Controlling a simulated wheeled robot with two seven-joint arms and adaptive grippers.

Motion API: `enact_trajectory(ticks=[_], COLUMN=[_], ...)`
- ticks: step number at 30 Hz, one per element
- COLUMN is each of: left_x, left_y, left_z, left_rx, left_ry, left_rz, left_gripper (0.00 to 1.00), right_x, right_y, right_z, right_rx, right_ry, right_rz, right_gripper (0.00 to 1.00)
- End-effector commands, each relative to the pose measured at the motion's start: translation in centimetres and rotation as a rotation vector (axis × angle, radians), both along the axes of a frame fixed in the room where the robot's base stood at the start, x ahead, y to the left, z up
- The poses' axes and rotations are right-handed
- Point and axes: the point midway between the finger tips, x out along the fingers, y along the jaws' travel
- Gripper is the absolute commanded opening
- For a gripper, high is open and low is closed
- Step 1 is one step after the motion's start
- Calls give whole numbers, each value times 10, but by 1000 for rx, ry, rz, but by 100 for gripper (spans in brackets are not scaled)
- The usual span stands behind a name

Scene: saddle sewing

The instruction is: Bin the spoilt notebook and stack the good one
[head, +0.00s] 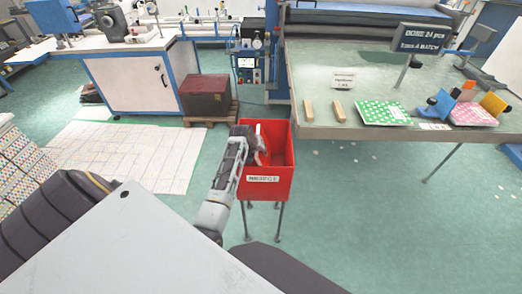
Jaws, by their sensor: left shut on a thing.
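My left gripper (260,150) reaches into the red bin (266,190) and is shut on a thin, white-edged thing (257,130), mostly hidden by the gripper and the bin. It looks like a notebook, but its cover cannot be made out. The bin stands on thin legs and has a white label on its front. A green patterned notebook (384,112) lies flat on the grey table (375,132). A pink patterned notebook (476,117) lies farther right, among blue, orange and yellow upright pieces. My right gripper is not in view.
Two short wooden strips (338,110) lie left of the green notebook. A small label card (343,81) and a dark sign (421,39) stand on the table. A dark red box (207,97) sits on a pallet left of the bin. Green floor is clear right of the bin.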

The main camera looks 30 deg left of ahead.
Motion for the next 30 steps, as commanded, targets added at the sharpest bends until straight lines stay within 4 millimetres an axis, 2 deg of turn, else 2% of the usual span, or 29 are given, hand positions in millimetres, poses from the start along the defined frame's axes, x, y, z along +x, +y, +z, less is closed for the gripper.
enact_trajectory(ticks=[9, 10, 16, 30], left_x=[1, 1, 1, 0], left_y=[0, 0, 0, 0], left_z=[1, 1, 1, -1], left_rx=[1, 1, 1, 0], left_ry=[-4, -4, -3, 1], left_rz=[1, 1, 1, 0], left_gripper=[0, 21, 44, 44], right_x=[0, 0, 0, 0], right_y=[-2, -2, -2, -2], right_z=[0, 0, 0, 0], right_rx=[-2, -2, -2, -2], right_ry=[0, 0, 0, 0], right_rz=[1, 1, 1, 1], right_gripper=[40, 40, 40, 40])
